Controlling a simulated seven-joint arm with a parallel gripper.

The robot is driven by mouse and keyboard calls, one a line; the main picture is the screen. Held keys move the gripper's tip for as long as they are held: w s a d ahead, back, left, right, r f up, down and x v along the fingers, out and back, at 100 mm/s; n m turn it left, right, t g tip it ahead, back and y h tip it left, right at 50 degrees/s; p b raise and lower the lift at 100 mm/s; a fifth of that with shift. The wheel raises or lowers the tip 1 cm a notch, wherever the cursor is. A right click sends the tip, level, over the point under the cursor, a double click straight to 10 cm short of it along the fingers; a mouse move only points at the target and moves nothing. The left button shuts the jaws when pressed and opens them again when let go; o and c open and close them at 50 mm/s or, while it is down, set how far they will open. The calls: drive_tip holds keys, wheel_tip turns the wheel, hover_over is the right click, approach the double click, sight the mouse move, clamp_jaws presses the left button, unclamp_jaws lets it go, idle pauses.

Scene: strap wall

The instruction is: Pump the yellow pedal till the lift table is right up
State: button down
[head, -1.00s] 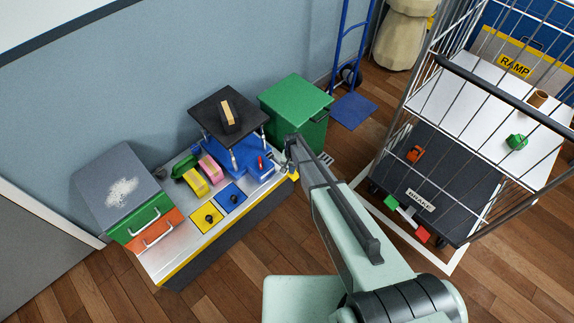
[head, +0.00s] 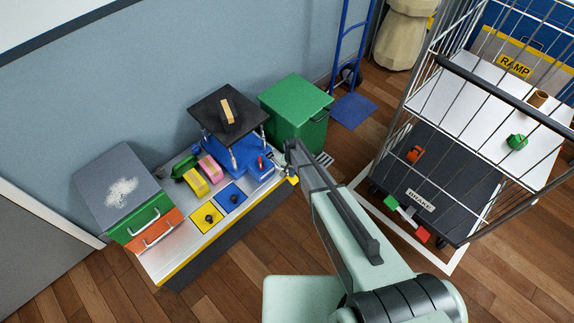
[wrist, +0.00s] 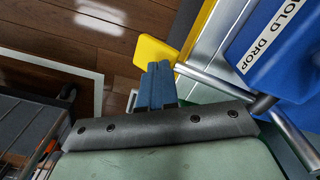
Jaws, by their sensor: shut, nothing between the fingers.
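The lift table has a black top (head: 208,106) on silver legs, over a blue base (head: 250,168), at the back of the bench; the top stands above the base. A wooden block lies on the top. The yellow pedal (head: 293,181) shows at the bench's right end, below my gripper (head: 291,152). In the wrist view the yellow pedal (wrist: 153,53) is on a silver bar, just beyond my shut blue fingers (wrist: 160,80). The fingertips overlap its edge; I cannot tell whether they touch. The blue base (wrist: 275,50) carries a label reading HOLD and DROP.
A green bin (head: 295,105) stands close behind my gripper. Yellow and blue pads (head: 207,216), small coloured blocks and a drawer unit (head: 118,190) are on the bench. A wire cage cart (head: 440,140) stands at right. The floor in front of the bench is clear.

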wheel_tip(320, 180, up, 8)
drive_tip(key=shift+r, duration=0.15)
idle(0.7)
drive_tip(key=shift+r, duration=0.1)
idle(0.4)
wheel_tip(320, 180, up, 6)
drive_tip(key=shift+f, duration=0.1)
idle(0.6)
idle(0.5)
drive_tip(key=s+d+f+n+g, duration=0.1)
drive_tip(key=s+d, duration=0.4)
drive_tip(key=s, duration=1)
drive_tip(key=s+d+f+n+g, duration=0.1)
drive_tip(key=s+d+f+g, duration=0.2)
drive_tip(key=s, duration=1.2)
drive_tip(key=s+d+f+n+g, duration=0.1)
drive_tip(key=s+d, duration=0.6)
drive_tip(key=s, duration=0.9)
drive_tip(key=shift+f+g, duration=0.65)
drive_tip(key=shift+g, duration=0.25)
